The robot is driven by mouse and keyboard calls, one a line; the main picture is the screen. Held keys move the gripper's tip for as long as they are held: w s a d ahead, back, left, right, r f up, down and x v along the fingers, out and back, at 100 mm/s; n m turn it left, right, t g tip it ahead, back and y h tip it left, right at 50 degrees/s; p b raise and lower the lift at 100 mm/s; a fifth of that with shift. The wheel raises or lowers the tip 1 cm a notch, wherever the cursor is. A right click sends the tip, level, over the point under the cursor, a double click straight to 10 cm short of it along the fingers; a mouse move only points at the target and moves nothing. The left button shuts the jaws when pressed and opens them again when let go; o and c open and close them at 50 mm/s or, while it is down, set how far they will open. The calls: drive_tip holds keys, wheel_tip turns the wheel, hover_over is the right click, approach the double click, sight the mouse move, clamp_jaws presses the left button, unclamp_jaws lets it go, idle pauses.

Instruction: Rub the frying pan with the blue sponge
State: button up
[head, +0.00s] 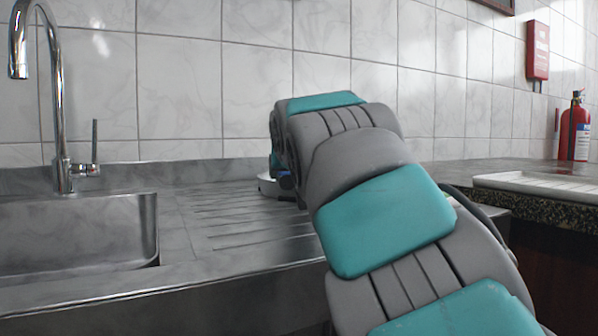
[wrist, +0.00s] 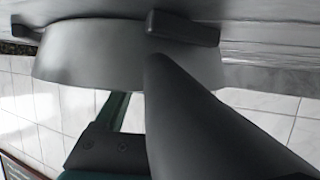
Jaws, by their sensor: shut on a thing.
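The frying pan (wrist: 75,58) is grey metal and shows upside down in the wrist view, upright on the steel surface, with a dark block-like part (wrist: 185,28) at its side. In the head view only a sliver of the pan (head: 267,186) shows left of my arm. My gripper (wrist: 150,80) is shut at the pan; one dark finger crosses in front of its wall. The blue sponge is mostly hidden; a small dark-blue patch (head: 286,181) at the pan, in the head view, may be it. I cannot see where the sponge touches the pan.
A sink (head: 75,235) with a chrome tap (head: 58,100) lies to the left. The ribbed drainboard (head: 225,215) is clear left of the pan. A white tray (head: 540,184) lies on the granite counter at right, with a fire extinguisher (head: 575,130) behind. A tiled wall closes the back.

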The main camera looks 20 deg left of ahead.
drive_tip(key=shift+a+f, duration=0.1)
drive_tip(key=shift+a, duration=0.05)
drive_tip(key=shift+w+d+r, duration=0.1)
drive_tip(key=shift+w+d, duration=1.2)
drive_tip(key=shift+w, duration=0.15)
drive_tip(key=shift+w+d+r, duration=0.1)
drive_tip(key=shift+w+d, duration=1.15)
drive_tip(key=shift+w, duration=0.2)
drive_tip(key=shift+r+p, duration=2.45)
drive_tip(key=shift+r, duration=0.5)
drive_tip(key=shift+r, duration=0.1)
wheel_tip(320, 180, up, 3)
drive_tip(key=p, duration=0.2)
drive_tip(key=shift+p, duration=0.35)
